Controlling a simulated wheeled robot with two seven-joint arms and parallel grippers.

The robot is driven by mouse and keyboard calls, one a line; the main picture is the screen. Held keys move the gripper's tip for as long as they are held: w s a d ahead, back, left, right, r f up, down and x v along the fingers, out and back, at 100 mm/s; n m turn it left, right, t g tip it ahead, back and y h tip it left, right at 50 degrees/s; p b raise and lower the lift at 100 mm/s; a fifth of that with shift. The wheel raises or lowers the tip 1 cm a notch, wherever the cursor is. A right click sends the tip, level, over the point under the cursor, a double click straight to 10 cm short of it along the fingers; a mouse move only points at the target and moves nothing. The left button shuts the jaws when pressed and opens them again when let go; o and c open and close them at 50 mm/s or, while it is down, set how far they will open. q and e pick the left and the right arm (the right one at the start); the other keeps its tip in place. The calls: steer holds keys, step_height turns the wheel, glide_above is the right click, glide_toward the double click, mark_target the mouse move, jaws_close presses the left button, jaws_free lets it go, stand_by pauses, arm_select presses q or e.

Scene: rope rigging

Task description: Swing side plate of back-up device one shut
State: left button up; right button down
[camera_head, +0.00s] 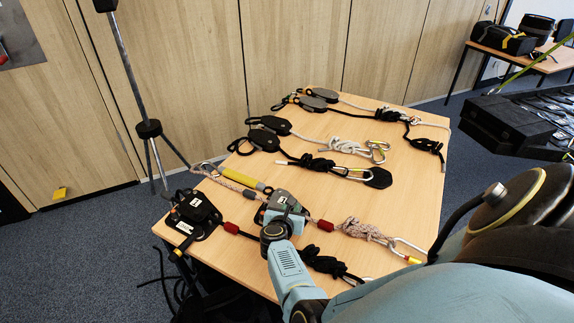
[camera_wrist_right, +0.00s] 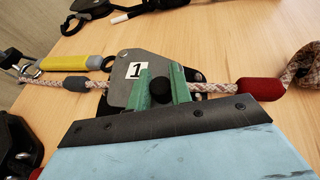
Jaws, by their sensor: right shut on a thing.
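Back-up device one (camera_wrist_right: 122,92) lies on the table, its grey side plate (camera_wrist_right: 146,62) marked with a white "1" label. A pale speckled rope (camera_wrist_right: 212,88) runs from left to right through the device. A red sleeve (camera_wrist_right: 262,86) is on the rope to the right. My right gripper (camera_wrist_right: 160,90) has its green fingers on either side of a black knob (camera_wrist_right: 160,88) at the plate and is shut on it. In the head view my right gripper (camera_head: 280,215) covers most of the device (camera_head: 283,197). I cannot tell how far the side plate is open. My left gripper is not in view.
A second black device (camera_head: 190,213) lies at the table's left corner. A yellow-bodied tool (camera_head: 243,179) lies just behind device one. Pulleys, knotted ropes and carabiners (camera_head: 378,150) lie farther back. Bare table (camera_head: 330,195) shows between the rows. A tripod leg (camera_head: 158,165) stands at the left.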

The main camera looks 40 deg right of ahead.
steer(key=c, duration=1.3)
jaws_free()
steer(key=shift+a, duration=0.1)
steer(key=shift+o, duration=0.2)
steer(key=shift+s+a, duration=0.1)
steer(key=shift+s+a+r, duration=0.15)
steer(key=shift+a, duration=0.1)
steer(key=p+v, duration=0.1)
steer(key=v, duration=0.5)
steer(key=shift+s+a+r+p, duration=0.15)
steer(key=shift+s+a+p, duration=0.05)
steer(key=shift+a+p, duration=0.1)
steer(key=shift+d, duration=0.1)
